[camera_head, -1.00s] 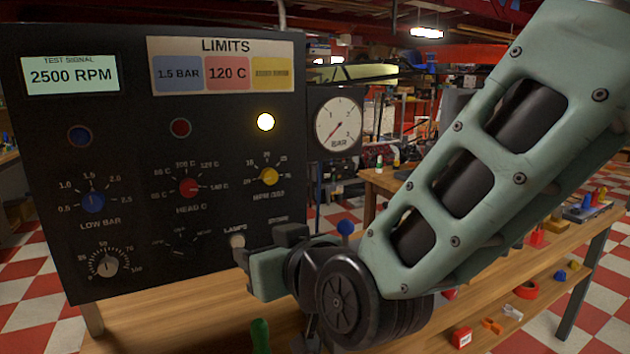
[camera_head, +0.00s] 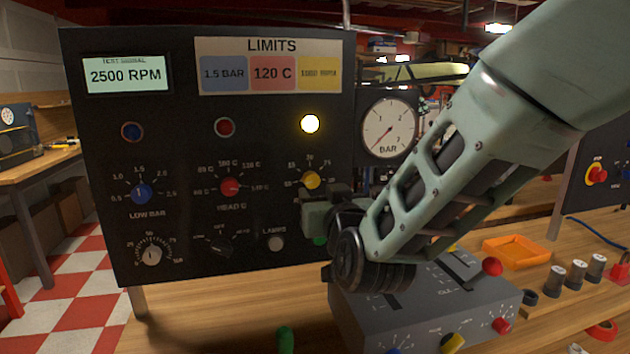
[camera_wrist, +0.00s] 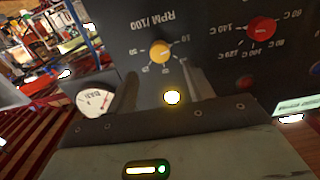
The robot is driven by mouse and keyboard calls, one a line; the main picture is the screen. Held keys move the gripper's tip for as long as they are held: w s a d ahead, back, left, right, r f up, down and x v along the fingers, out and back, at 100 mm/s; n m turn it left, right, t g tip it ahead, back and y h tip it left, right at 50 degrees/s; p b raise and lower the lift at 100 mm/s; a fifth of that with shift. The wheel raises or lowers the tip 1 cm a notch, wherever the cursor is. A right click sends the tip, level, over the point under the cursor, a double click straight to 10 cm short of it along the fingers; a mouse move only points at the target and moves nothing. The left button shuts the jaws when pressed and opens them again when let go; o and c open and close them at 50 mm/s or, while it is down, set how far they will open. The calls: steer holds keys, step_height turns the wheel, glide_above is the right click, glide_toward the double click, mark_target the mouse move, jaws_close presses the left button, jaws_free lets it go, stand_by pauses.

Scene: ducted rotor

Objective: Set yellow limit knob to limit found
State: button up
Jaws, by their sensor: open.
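The yellow limit knob (camera_head: 311,180) is on the dark panel (camera_head: 105,235), under a lit lamp (camera_head: 310,124). It also shows in the wrist view (camera_wrist: 160,52), upside down, with an RPM/100 scale around it; its exact pointer setting is unclear. My gripper (camera_wrist: 160,85) is open and empty, its dark fingers on either side of the lit lamp in the picture, with the knob beyond. In the head view it is close to the knob, at lower right; contact cannot be told. The display (camera_head: 126,75) reads 2500 RPM. The limits card (camera_head: 268,68) has a blurred yellow field.
The red knob (camera_head: 229,187) and blue knob (camera_head: 141,194) are to the left on the panel. A pressure gauge (camera_head: 389,127) stands at its right. A grey control box (camera_head: 360,322) is on the bench below my arm. An orange tray (camera_head: 517,252) is further right.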

mark_target(313, 182)
steer(key=p+x, duration=0.1)
steer(key=x, duration=0.5)
steer(key=shift+w, duration=0.35)
steer(key=shift+f, duration=0.1)
steer(key=c, duration=1)
